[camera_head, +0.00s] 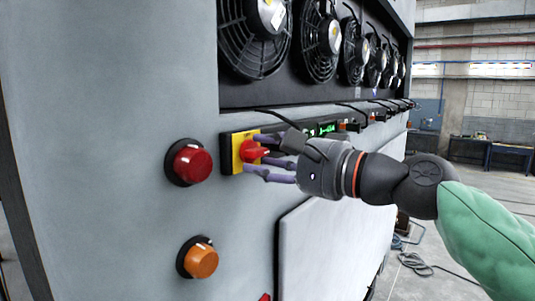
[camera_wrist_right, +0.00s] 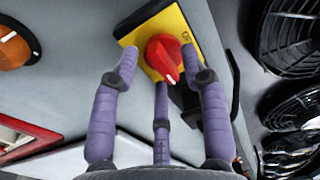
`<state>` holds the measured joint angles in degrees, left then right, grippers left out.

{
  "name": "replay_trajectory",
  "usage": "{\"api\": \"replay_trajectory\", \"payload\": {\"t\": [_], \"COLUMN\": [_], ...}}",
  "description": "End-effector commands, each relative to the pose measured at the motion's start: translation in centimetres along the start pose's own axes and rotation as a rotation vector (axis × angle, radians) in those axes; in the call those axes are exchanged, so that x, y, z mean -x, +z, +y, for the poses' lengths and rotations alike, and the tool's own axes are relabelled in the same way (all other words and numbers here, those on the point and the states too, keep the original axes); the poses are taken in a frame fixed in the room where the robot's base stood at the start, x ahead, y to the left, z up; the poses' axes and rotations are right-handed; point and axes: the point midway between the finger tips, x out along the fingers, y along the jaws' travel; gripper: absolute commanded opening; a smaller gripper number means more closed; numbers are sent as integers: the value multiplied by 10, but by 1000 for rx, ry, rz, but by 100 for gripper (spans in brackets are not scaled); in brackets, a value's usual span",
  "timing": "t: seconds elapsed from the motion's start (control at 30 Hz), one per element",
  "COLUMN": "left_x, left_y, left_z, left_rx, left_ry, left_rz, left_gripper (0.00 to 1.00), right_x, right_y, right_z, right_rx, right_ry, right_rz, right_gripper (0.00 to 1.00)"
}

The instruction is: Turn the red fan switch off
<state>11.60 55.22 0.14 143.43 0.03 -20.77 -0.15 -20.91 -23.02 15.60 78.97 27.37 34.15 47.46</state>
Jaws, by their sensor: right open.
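The red fan switch (camera_head: 252,151) is a red rotary knob on a yellow plate (camera_head: 237,153), on the grey cabinet front. It also shows in the right wrist view (camera_wrist_right: 163,54), with a white mark at its lower end and lettering, partly readable as "OF", on the plate at its upper right. My right gripper (camera_head: 258,156) has purple fingers and is open. Its fingertips are close around the knob, one on each side and a third below it in the wrist view. I cannot tell whether they touch it. My left gripper is not in view.
A red round button or lamp (camera_head: 191,165) and an orange one (camera_head: 200,261) stick out left of the switch. Several black fans (camera_head: 255,35) sit in a recess above. A green display (camera_head: 327,128) lies right of the switch. Cables lie on the floor at right.

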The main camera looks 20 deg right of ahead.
Motion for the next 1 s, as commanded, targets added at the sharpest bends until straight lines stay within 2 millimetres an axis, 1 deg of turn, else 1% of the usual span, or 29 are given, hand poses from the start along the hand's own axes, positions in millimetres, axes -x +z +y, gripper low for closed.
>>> {"api": "replay_trajectory", "payload": {"t": [0.2,0.27,0.3,0.37,0.73,0.87,1.0], "left_x": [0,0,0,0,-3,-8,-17], "left_y": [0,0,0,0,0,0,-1], "left_z": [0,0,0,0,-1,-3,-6], "left_rx": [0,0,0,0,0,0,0], "left_ry": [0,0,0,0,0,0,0], "left_rz": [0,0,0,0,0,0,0], "left_gripper": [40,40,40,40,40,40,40], "right_x": [0,0,0,0,0,0,0], "right_y": [0,0,0,0,0,0,-1], "right_z": [0,0,0,0,1,1,3], "right_rx": [0,0,0,0,28,79,170], "right_ry": [0,0,0,0,0,-1,-1], "right_rz": [0,0,0,0,0,-1,0], "right_gripper": [45,28,17,0,0,0,0]}}
